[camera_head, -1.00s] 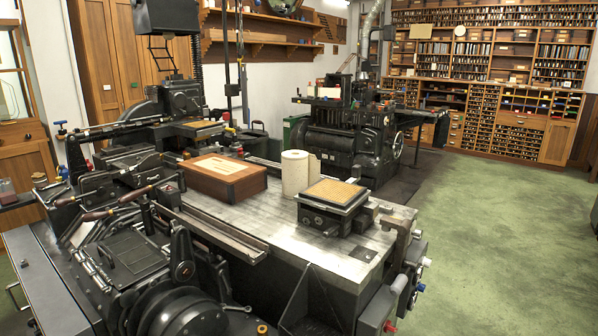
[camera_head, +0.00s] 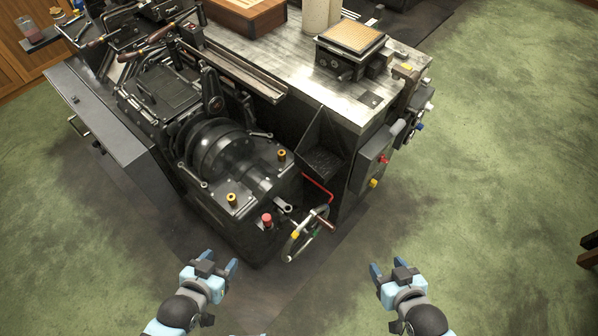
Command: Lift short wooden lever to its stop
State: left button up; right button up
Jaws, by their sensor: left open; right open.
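Wooden-handled levers stick out at the upper left of the black casting machine (camera_head: 215,150). One brown handle (camera_head: 160,32) points up to the right, and another handle (camera_head: 128,56) lies just below and left of it. I cannot tell for sure which is the short lever. My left gripper (camera_head: 220,262) is open and empty in front of the machine, low in the view. My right gripper (camera_head: 389,266) is open and empty to its right, over the floor. Both are well apart from the levers.
A handwheel (camera_head: 300,240) with a wooden knob juts out at the machine's front. A red-knobbed control box (camera_head: 372,160) is on its right side. A long grey ledge (camera_head: 100,120) runs along the left.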

aim_at(123, 27)
jog(key=k+l+u, duration=0.2)
jog(key=i+j+z, duration=0.1)
jog(key=j+z, duration=0.6)
jog(key=z, duration=0.2)
jog(key=j+z, duration=0.15)
jog(key=j, duration=0.4)
jog(key=k+j+z, duration=0.15)
jog(key=j, duration=0.95)
jog(key=k+j+z, duration=0.15)
jog(key=j, duration=0.4)
jog(key=k+j, duration=0.1)
jog(key=j, duration=1.1)
jog(key=i+j, duration=0.25)
jog(key=j, duration=0.25)
